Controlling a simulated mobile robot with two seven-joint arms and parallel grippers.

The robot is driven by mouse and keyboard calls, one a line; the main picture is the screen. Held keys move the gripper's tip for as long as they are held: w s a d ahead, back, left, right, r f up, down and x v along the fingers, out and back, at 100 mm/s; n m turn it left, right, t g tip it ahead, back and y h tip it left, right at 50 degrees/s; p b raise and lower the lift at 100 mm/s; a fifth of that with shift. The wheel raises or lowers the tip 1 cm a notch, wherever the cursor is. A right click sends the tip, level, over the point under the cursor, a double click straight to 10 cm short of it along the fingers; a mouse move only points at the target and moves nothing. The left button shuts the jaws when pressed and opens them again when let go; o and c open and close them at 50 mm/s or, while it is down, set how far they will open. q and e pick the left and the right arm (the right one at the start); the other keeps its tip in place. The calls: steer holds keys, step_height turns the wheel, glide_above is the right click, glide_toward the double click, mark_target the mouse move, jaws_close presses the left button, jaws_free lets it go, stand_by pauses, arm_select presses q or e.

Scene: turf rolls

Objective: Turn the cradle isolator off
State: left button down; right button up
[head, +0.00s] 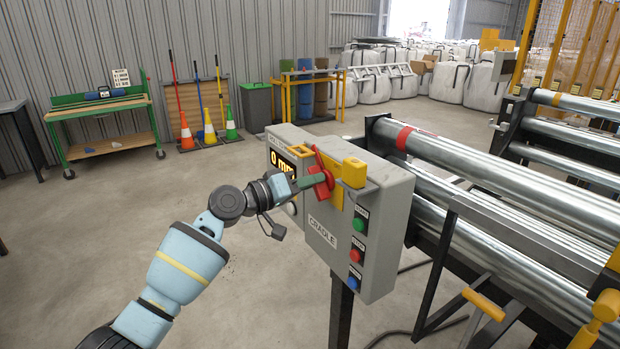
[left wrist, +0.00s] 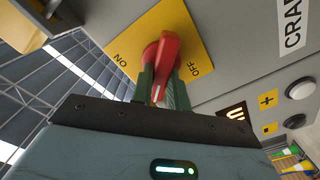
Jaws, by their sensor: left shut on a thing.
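The cradle isolator is a red rotary handle (head: 323,178) on a yellow plate (head: 337,192), on the grey control box labelled CRADLE (head: 385,205). My left gripper (head: 312,182) reaches it from the left and is shut on the handle. In the left wrist view the red handle (left wrist: 172,48) stands between the green fingers (left wrist: 162,88). The yellow plate there reads ON at the left and OFF at the right, and the handle's near end lies between the two words. The exact setting is hard to tell. My right gripper is not in view.
The box also has a display reading "0 mm" (head: 284,164), a yellow block (head: 354,171) near the handle, and green (head: 359,224), red and blue buttons. Steel rollers (head: 500,185) stand to the right. The concrete floor at left is open.

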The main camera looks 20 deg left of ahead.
arm_select(q)
steer(key=shift+f+n+p, duration=0.15)
steer(key=shift+n+p, duration=0.8)
steer(key=shift+n, duration=1.35)
steer(key=shift+f+n+p, duration=0.15)
steer(key=shift+n+p, duration=0.75)
steer(key=shift+n, duration=1.4)
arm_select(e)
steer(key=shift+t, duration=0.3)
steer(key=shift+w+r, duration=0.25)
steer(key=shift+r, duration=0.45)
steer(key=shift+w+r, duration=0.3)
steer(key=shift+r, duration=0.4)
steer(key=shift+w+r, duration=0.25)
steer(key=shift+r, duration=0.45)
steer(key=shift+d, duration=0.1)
arm_select(q)
steer(key=c, duration=1.4)
jaws_free()
steer(key=shift+a, duration=0.1)
steer(key=shift+o, duration=0.2)
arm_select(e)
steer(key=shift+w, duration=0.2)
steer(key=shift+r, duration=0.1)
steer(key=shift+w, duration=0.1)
